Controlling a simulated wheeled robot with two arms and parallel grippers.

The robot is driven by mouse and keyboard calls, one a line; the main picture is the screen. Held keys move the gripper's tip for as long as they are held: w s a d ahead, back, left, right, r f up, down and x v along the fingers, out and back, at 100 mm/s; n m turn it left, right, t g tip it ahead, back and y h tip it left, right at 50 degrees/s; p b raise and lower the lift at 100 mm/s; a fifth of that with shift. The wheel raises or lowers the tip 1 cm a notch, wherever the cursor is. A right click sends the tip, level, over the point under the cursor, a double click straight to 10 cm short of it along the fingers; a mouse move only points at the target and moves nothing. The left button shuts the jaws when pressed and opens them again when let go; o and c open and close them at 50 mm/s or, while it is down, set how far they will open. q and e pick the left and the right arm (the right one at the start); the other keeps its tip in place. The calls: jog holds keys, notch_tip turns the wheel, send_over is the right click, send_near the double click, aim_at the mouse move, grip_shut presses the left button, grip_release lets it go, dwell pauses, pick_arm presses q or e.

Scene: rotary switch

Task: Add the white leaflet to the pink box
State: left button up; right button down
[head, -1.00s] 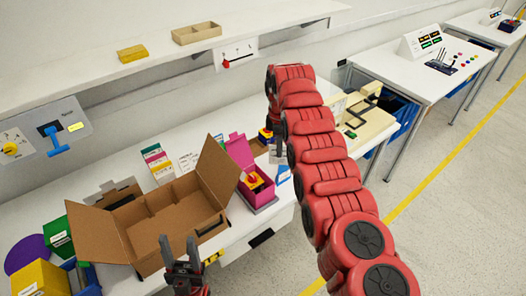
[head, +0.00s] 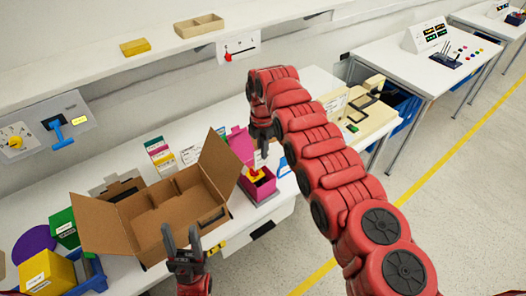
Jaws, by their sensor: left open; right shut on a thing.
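The pink box (head: 262,189) stands open on the bench, right of the cardboard box, with its lid (head: 239,145) raised at the back. A red and yellow rotary switch (head: 256,174) is inside it. My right gripper (head: 263,152) points down just above and behind the pink box's opening. It is shut on a small pale thing, apparently the white leaflet, which is mostly hidden by the fingers. My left gripper (head: 181,236) is open and empty in front of the cardboard box.
A large open cardboard box (head: 150,238) with raised flaps fills the bench's middle. Left are a yellow box (head: 45,275), a green box (head: 63,228) and a blue bin (head: 92,275). Leaflet stands (head: 158,155) are behind. A beige fixture (head: 365,125) is at right.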

aim_at(263, 165)
notch_tip(263, 165, down, 11)
jog(key=b, duration=0.9)
jog(key=shift+r, duration=0.15)
jog(key=c, duration=0.9)
grip_release()
jog(key=shift+c, duration=0.2)
jog(key=shift+w+r+p, duration=0.1)
jog(key=shift+r+p, duration=0.35)
jog(key=shift+r, duration=2.35)
jog(key=shift+r+p, duration=0.4)
jog(key=shift+r, duration=0.75)
